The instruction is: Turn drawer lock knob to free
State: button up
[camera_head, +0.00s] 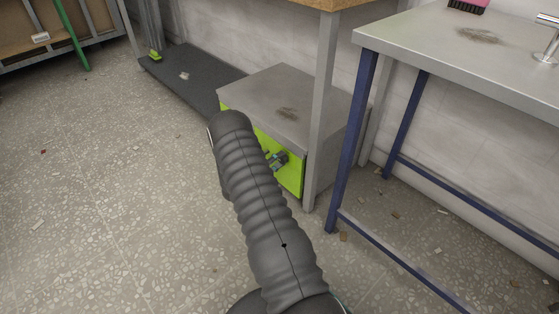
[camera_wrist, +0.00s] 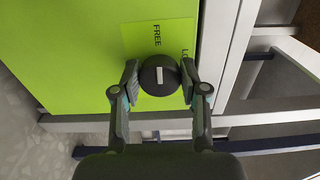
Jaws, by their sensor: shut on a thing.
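The lock knob (camera_wrist: 149,83) is round and black with a short white mark that stands upright in the wrist picture. It sits on a bright green drawer front (camera_wrist: 70,50), over a label (camera_wrist: 139,38) that reads FREE above it and "LO" at the right, the rest hidden by a finger. My gripper (camera_wrist: 159,86) is shut on the knob, one finger on each side. In the head view the green drawer front (camera_head: 293,179) belongs to a low grey cabinet, and my arm covers part of it. The knob cannot be made out there.
The grey cabinet top (camera_head: 270,90) has a dark stain. A table post (camera_head: 322,110) stands beside the cabinet, and a blue-legged table (camera_head: 350,140) is at the right. A dark low platform (camera_head: 190,80) lies behind left. The speckled floor at left is mostly clear.

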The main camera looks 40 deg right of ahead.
jog(key=shift+n, duration=0.4)
jog(key=o, duration=1.1)
jog(key=a, duration=1.2)
jog(key=shift+s, duration=0.45)
